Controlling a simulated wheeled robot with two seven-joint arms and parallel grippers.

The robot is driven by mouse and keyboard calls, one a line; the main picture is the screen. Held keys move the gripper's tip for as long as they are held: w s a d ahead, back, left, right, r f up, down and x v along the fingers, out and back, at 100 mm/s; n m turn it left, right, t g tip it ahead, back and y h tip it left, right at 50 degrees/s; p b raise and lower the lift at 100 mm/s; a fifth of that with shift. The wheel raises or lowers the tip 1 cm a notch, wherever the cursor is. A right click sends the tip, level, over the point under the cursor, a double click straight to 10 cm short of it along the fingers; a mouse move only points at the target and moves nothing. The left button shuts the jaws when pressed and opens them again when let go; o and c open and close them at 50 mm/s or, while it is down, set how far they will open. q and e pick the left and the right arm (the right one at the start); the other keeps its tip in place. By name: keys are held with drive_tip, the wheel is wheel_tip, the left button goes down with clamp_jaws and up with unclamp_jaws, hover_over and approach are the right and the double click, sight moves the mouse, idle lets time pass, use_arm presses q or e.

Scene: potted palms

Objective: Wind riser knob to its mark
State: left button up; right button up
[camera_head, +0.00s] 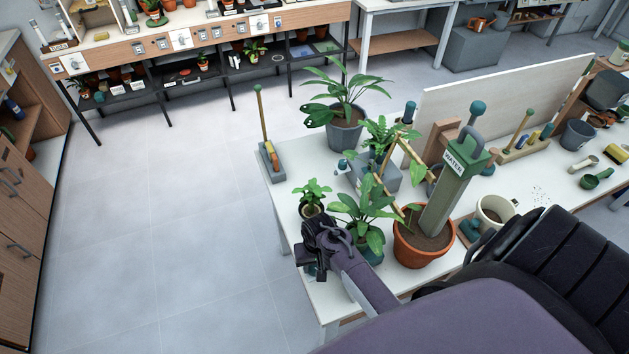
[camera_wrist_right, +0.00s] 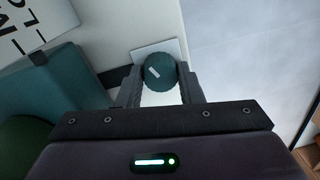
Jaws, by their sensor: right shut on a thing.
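The riser knob (camera_wrist_right: 160,70) is a round, dark teal knob with a short white line on its face, tilted toward the upper left. It sits between the two fingers of my right gripper (camera_wrist_right: 160,84), which is shut on it in the right wrist view. A pale square plate (camera_wrist_right: 172,46) shows behind the knob. In the head view my right gripper (camera_head: 316,246) is at the table's near left edge, and it largely hides the knob there. I cannot make out the mark itself. My left gripper is not in view.
Potted plants crowd the white table (camera_head: 290,232), including a leafy plant (camera_head: 365,208) beside the gripper and a terracotta pot (camera_head: 424,246) with a green WATER post (camera_head: 450,190). A teal block (camera_wrist_right: 45,92) lies left of the knob. Open floor (camera_head: 190,230) lies left.

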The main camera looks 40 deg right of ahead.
drive_tip(key=n, duration=0.6)
drive_tip(key=shift+w+n, duration=0.2)
drive_tip(key=shift+n, duration=0.1)
drive_tip(key=n, duration=0.4)
drive_tip(key=shift+n+g, duration=0.3)
drive_tip(key=shift+n, duration=1)
drive_tip(key=o, duration=1)
drive_tip(key=shift+c, duration=0.2)
drive_tip(key=shift+r, duration=0.1)
wheel_tip(320, 180, up, 8)
drive_tip(key=shift+w+d+f, duration=0.1)
drive_tip(key=shift+f, duration=0.05)
drive_tip(key=shift+f, duration=0.1)
